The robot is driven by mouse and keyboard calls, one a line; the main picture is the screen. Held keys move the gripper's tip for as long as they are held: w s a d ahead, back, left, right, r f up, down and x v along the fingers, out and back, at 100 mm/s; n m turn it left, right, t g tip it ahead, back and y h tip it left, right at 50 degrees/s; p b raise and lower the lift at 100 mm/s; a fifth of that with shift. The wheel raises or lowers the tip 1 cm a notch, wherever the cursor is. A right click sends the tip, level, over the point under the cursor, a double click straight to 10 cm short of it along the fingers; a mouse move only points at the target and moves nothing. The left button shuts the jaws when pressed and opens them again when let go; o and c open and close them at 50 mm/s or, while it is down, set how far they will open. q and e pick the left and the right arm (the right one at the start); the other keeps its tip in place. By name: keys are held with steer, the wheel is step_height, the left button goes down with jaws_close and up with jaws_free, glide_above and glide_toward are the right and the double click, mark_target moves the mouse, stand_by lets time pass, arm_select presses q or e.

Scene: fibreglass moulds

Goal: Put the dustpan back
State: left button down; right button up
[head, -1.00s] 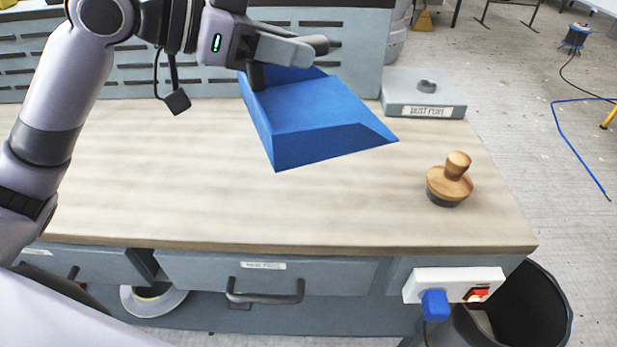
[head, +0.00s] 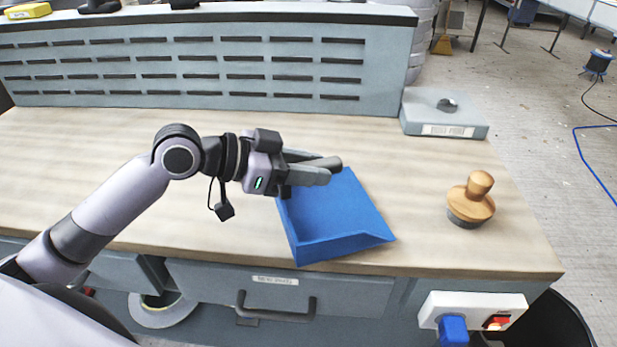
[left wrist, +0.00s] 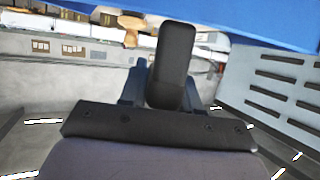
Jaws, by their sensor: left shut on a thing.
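The blue dustpan (head: 340,218) is in my left gripper (head: 328,172), over the right half of the wooden bench top near its front edge. The gripper is shut at the pan's upper left side, and its fingers hide the grasped part. The open scoop faces up. I cannot tell whether its underside touches the bench. In the left wrist view the dustpan (left wrist: 270,18) shows as a blue band at the top, behind a black finger. My right gripper is not in view.
A grey block (head: 440,115) with a round feature and a hard-to-read label stands at the back right of the bench. A wooden-handled stamp-like tool (head: 472,198) stands right of the dustpan. A slotted grey panel (head: 200,65) closes the back. The bench's left half is clear.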

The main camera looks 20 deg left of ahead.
arm_select(q)
step_height(320, 180, down, 2)
steer(key=shift+f, duration=0.1)
steer(key=shift+f, duration=0.15)
steer(key=c, duration=0.8)
jaws_free()
